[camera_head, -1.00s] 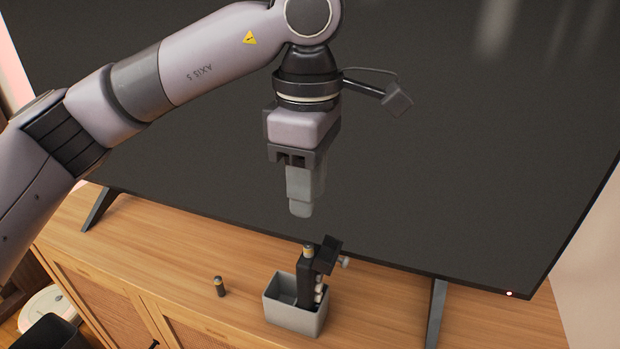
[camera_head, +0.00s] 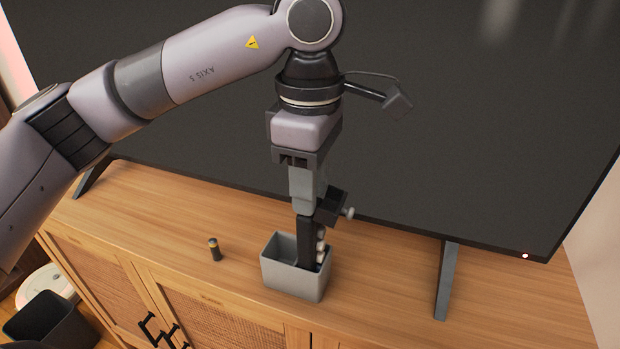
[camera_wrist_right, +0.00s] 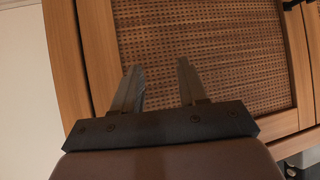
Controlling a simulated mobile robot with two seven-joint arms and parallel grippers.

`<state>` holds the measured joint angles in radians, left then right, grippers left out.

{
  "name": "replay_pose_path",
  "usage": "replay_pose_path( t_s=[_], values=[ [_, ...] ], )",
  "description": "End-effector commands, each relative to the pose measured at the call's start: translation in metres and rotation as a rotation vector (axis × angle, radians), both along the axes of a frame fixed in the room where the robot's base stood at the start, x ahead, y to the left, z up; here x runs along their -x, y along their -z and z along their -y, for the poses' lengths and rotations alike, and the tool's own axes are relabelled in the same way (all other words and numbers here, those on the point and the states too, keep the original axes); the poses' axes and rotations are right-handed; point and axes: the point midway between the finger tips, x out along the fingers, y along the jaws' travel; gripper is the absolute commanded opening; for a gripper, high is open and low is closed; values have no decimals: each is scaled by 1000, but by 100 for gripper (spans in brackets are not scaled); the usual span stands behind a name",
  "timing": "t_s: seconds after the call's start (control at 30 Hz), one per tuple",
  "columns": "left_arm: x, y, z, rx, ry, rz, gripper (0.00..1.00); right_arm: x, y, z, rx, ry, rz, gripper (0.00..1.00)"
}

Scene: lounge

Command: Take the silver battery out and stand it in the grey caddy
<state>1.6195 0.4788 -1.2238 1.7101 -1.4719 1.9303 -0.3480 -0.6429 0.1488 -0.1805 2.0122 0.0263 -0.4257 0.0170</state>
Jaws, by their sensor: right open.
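The grey caddy (camera_head: 281,280) stands on the wooden cabinet, a black upright holder (camera_head: 306,241) rising from its right part. Small pale rounded pieces (camera_head: 320,247) show along the holder's right side; I cannot tell whether one is the silver battery. My left gripper (camera_head: 303,207) points straight down with its fingertips at the holder's top, hiding what is there. Its fingers overlap in this view, so the gap and any grip are hidden. My right gripper (camera_wrist_right: 160,72) is open and empty in front of a woven cabinet door, in the right wrist view.
A dark battery with a gold band (camera_head: 214,250) stands on the cabinet (camera_head: 165,215), left of the caddy. A large dark television (camera_head: 470,130) stands close behind, its leg (camera_head: 446,285) to the right. A dark bin (camera_head: 55,322) is at lower left.

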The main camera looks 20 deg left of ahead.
Motion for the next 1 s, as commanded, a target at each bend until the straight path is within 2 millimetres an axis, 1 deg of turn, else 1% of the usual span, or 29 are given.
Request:
replay_pose_path(
  t_s=[0.2,0.23,0.27,0.3,0.33,0.67,1.0],
  values=[
    [0,0,0,0,0,0,32,-1,-1,1,1,-1,1,43],
    [0,0,0,0,0,0,25,-1,-1,1,2,0,1,43],
    [0,0,0,0,0,0,16,-1,-1,1,2,0,1,43],
    [0,0,0,0,0,0,3,-1,-1,1,2,0,1,43],
    [0,0,0,0,0,0,0,-1,-1,1,3,0,2,43],
    [0,-3,0,0,0,0,0,-4,-3,3,1,8,6,43],
    [0,-16,0,1,0,0,0,-2,-12,2,1,6,3,43]
  ],
)
